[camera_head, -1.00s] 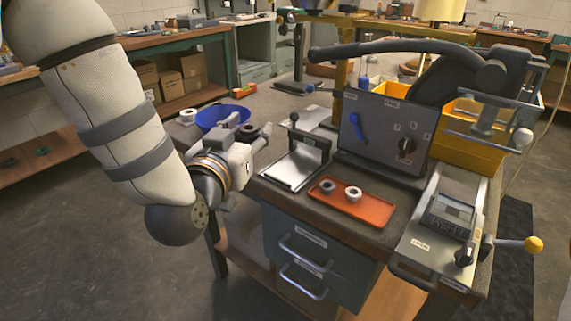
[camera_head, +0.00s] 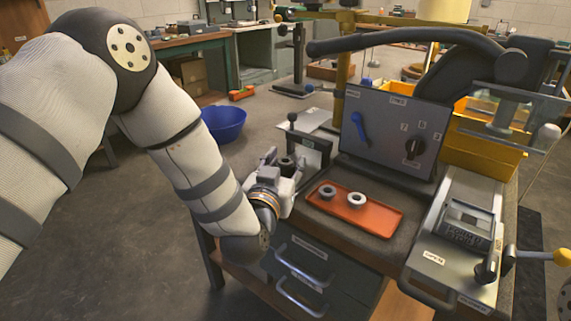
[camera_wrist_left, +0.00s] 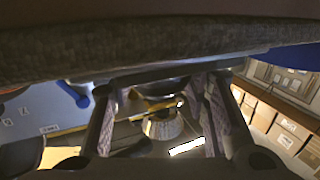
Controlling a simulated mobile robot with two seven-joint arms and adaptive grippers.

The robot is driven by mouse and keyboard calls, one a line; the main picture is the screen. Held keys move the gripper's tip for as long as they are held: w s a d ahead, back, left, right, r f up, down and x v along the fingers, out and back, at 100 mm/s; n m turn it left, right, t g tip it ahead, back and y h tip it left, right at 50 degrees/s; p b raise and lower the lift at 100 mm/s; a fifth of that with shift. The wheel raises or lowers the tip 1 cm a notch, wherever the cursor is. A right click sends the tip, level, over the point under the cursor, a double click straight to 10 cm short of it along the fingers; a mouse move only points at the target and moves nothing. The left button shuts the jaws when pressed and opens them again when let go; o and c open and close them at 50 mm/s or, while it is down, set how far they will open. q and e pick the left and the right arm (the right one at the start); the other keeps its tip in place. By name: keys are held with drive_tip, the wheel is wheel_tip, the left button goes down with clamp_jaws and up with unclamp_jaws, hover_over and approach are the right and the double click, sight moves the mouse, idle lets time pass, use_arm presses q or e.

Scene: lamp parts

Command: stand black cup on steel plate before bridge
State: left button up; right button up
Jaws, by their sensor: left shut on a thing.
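My left gripper (camera_head: 284,168) is shut on the black cup (camera_head: 287,162) beside the bridge (camera_head: 312,146), a dark frame with a knobbed post at its left. The cup looks roughly upright between the fingers. The steel plate before the bridge is mostly hidden behind my gripper and wrist, so I cannot tell whether the cup touches it. In the left wrist view my two fingers (camera_wrist_left: 162,115) stand either side of a dark rounded shape. My right gripper is not in view.
An orange tray (camera_head: 379,219) with a dark grey ring (camera_head: 327,192) and a white ring (camera_head: 357,199) lies right of my gripper. Behind it stands a grey panel (camera_head: 385,125) with a blue lever. A device with a yellow-knobbed handle stands at right. A blue bowl (camera_head: 224,124) is at left.

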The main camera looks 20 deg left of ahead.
use_arm(q)
drive_tip(key=shift+f, duration=0.1)
drive_tip(key=o, duration=1.2)
drive_tip(key=shift+c, duration=0.2)
